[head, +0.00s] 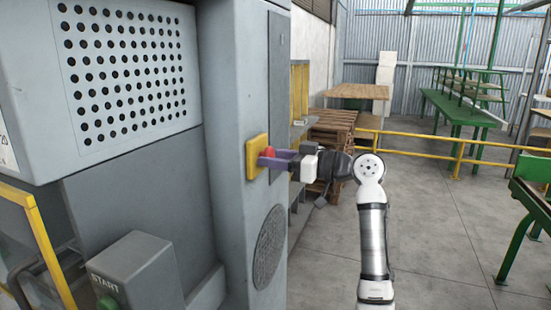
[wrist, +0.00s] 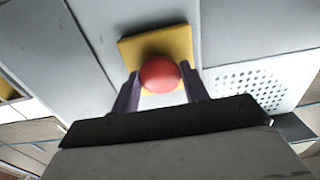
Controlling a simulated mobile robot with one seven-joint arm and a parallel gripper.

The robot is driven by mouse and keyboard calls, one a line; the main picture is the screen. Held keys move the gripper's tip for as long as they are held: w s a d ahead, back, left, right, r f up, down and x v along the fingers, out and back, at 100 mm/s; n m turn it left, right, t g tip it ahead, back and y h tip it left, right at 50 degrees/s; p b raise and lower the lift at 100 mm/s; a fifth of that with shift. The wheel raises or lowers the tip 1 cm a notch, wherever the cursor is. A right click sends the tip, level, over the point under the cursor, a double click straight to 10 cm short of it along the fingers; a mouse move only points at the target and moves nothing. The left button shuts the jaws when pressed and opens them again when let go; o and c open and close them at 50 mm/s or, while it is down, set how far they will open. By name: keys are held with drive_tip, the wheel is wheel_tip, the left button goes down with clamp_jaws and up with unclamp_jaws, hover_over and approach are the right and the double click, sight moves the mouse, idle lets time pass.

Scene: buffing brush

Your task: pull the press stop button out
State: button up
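The red stop button (wrist: 160,74) is a round knob on a yellow square housing (wrist: 157,46), fixed to the grey machine column. In the head view, the yellow housing (head: 256,157) is on the column's right part and the red button (head: 268,153) is partly hidden by my fingers. My gripper (head: 272,159) reaches in from the right, with its purple fingers at the housing. In the wrist view, my gripper (wrist: 160,70) has one finger on each side of the button, very close to its edges. Whether both fingers press on it cannot be told.
A grey box with a green START button (head: 109,302) stands at the lower left. A round vent (head: 269,247) is below the housing. Wooden pallets (head: 333,130) and a yellow rail (head: 460,146) are behind my arm.

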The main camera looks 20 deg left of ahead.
drive_tip(key=c, duration=0.6)
drive_tip(key=shift+d+b, duration=0.35)
drive_tip(key=shift+d, duration=0.35)
drive_tip(key=o, duration=1.4)
drive_tip(key=shift+d, duration=0.15)
drive_tip(key=d+b, duration=0.3)
drive_tip(key=d, duration=1)
drive_tip(key=shift+s+d, duration=0.25)
drive_tip(key=shift+d, duration=0.1)
